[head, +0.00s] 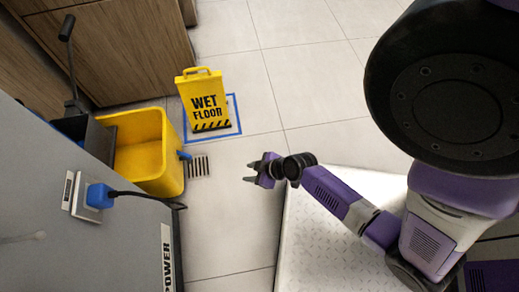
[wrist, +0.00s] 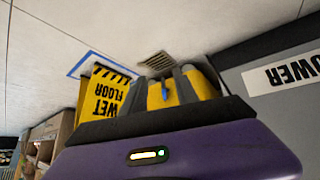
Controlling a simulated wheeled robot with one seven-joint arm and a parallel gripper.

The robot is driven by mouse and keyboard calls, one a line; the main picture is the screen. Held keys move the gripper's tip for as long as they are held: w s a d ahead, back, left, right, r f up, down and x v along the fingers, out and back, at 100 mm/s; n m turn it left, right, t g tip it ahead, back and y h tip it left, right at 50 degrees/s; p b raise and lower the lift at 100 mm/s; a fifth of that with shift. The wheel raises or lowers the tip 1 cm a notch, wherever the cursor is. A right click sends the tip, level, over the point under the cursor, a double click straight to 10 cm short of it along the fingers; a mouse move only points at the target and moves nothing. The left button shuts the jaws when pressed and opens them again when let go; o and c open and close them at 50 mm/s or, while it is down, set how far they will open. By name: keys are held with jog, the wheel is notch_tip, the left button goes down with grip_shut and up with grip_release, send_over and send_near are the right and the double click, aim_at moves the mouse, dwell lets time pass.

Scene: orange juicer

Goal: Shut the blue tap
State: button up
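The blue tap (head: 184,155) sticks out from the right side of the yellow mop bucket (head: 168,170), above a floor drain. In the wrist view, which is upside down, the tap (wrist: 165,92) shows small between my fingers, with the bucket's yellow wall (wrist: 205,84) behind it. My gripper (head: 249,172) is open and empty, pointing left toward the bucket. It is apart from the tap, to its right in the head view. Both dark fingers (wrist: 163,82) show in the wrist view. Whether the tap is open or shut is too small to tell.
A yellow wet floor sign (head: 206,101) stands inside a blue taped square (head: 237,112) behind the drain (head: 199,166). A grey cabinet (head: 110,238) with a blue plug (head: 99,196) and black cable is at left. Tiled floor between gripper and bucket is clear.

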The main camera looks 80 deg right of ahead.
jog(key=shift+s+a+r+p, duration=0.45)
jog(key=shift+s+a+r, duration=0.35)
jog(key=shift+s+a, duration=0.25)
